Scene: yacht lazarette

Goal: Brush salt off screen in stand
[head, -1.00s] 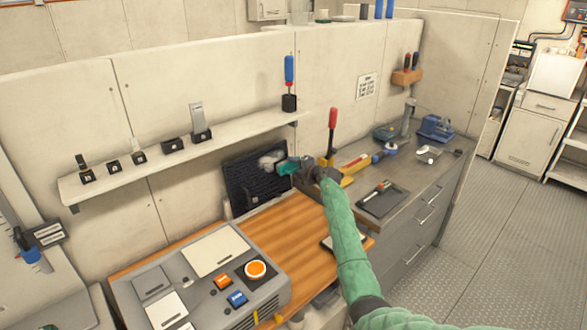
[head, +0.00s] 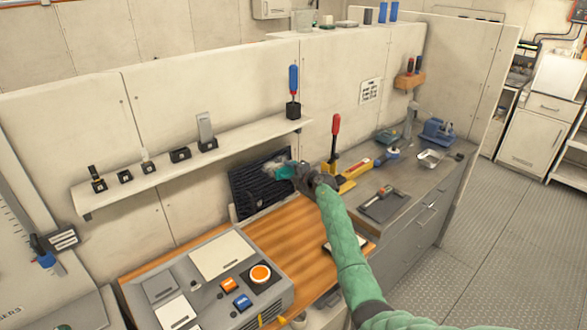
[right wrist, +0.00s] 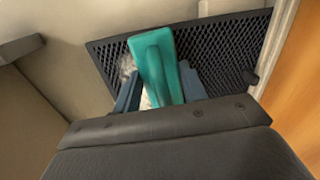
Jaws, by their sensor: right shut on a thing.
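The dark mesh screen (head: 248,190) stands tilted against the wall at the back of the wooden worktop, and its mesh also shows in the right wrist view (right wrist: 222,50). A whitish salt patch (right wrist: 126,66) lies on its left part in that view, partly hidden by the brush. My right gripper (head: 293,174) is shut on the teal brush (right wrist: 158,68), in front of the screen's upper right in the head view. The brush's bristles are mostly hidden, so I cannot tell whether they touch the mesh. The stand is hard to make out. My left gripper is not in view.
A grey control box (head: 205,280) with buttons stands at the front left of the wooden top (head: 290,240). A shelf (head: 190,160) with small black holders runs above the screen. A red-handled yellow tool (head: 335,145) stands close to the right of my gripper.

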